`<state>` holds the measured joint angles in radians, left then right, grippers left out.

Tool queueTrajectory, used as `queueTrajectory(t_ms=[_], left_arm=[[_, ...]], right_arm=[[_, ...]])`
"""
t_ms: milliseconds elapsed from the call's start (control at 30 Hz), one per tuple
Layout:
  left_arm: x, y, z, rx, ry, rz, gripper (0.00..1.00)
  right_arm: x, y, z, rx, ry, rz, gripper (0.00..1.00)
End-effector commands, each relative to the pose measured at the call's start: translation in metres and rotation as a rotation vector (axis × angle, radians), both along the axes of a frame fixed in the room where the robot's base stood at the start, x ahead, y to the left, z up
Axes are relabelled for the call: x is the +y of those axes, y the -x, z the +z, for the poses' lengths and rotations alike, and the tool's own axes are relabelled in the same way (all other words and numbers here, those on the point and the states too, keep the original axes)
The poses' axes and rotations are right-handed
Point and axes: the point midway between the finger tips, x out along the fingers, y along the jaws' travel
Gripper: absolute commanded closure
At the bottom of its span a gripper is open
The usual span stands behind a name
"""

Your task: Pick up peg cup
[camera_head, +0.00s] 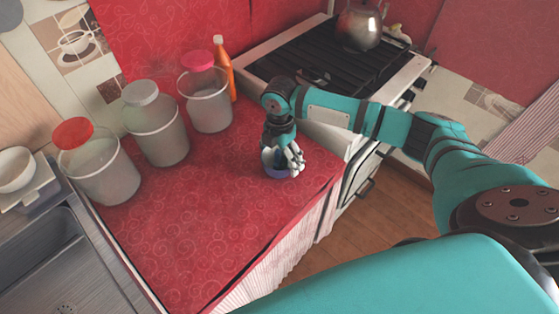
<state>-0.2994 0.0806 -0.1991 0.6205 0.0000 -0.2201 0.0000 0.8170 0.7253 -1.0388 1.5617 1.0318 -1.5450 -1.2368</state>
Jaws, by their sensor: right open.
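A small bluish-purple cup (272,170), which I take to be the peg cup, stands on the red patterned counter (200,235) near its right end. My right gripper (286,164) points down at the cup, with its open fingers around or just in front of it. The fingers hide most of the cup, and I cannot tell whether they touch it. My left gripper is not in view.
A stove (400,82) with a kettle (360,28) is at right. The counter's front left is clear.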

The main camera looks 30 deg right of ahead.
Motion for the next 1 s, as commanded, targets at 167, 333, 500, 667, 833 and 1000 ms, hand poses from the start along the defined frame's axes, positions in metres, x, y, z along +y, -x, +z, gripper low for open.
queueTrajectory(t_ms=[167,333,500,667,833,1000], left_arm=[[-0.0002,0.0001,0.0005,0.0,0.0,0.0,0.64],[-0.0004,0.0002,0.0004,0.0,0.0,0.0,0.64],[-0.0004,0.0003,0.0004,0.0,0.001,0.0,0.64],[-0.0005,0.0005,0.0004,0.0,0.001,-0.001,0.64],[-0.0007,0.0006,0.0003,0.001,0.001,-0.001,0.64],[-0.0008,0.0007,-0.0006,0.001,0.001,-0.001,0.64]], right_arm=[[0.0003,0.0002,-0.0065,0.0,-0.001,0.0,0.0],[0.0003,0.0002,-0.0062,0.0,-0.001,0.0,0.05],[0.0003,0.0002,-0.006,0.0,-0.001,0.0,0.27],[0.0003,-0.0001,-0.0054,-0.001,-0.001,0.0,0.47],[0.0004,-0.0002,-0.0053,-0.001,-0.001,0.0,0.47],[0.0003,-0.0005,-0.002,-0.002,-0.001,0.0,0.47]])
